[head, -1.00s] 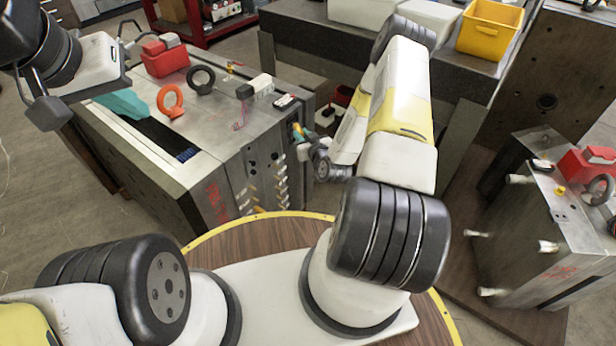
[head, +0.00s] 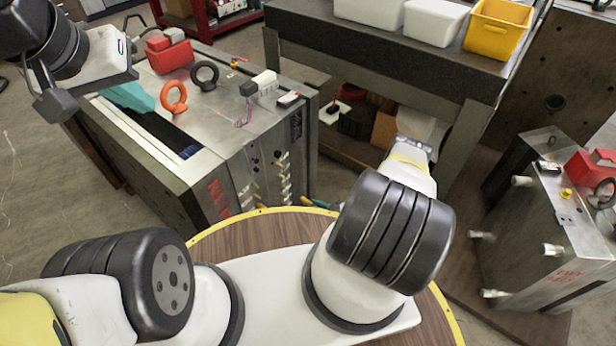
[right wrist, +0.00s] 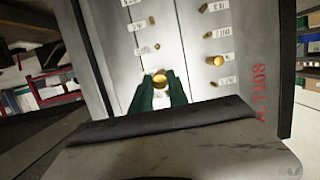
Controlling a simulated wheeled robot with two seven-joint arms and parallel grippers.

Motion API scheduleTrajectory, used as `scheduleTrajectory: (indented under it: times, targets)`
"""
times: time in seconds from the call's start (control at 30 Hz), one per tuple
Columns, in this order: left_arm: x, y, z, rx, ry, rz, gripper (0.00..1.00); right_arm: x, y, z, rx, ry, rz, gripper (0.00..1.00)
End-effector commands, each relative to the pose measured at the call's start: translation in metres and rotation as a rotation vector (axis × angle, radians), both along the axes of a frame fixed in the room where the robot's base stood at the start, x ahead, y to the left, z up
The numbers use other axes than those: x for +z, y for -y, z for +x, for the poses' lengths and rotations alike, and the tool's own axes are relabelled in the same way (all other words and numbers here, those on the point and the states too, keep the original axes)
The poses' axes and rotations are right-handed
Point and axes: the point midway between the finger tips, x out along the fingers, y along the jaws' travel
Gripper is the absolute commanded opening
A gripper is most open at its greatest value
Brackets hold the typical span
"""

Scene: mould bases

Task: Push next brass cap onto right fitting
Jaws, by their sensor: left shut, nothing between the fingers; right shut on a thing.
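The mould base (head: 215,170) stands in front of me, with brass fittings (head: 284,180) in columns on its near side face. In the right wrist view the face has two columns of small brass fittings beside white labels. A wider brass piece (right wrist: 215,60) sits in the right column. My right gripper (right wrist: 160,90) has green fingers shut on a brass cap (right wrist: 160,78), in line with the left column. I cannot tell whether the cap touches a fitting behind it. In the head view my right gripper (head: 315,203) is mostly hidden. My left gripper (head: 92,60) is shut and empty at the upper left.
An orange ring (head: 174,97), a black ring (head: 203,75) and a red block (head: 170,55) lie on the mould base's top. A bench with a yellow bin (head: 498,30) stands behind. A second mould base (head: 535,240) is at the right.

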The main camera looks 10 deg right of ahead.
Motion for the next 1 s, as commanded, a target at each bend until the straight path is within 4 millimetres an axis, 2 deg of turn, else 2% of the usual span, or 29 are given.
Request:
scheduleTrajectory:
  times: [0.6,1.0]
  targets:
    - [0.000,0.000,0.000,0.000,0.000,0.000,0.00,0.001,-0.038,0.049,0.000,0.003,0.000,0.00]
    - [0.000,0.000,0.000,0.000,0.000,0.000,0.00,0.001,-0.048,0.062,-0.001,0.000,0.001,0.00]
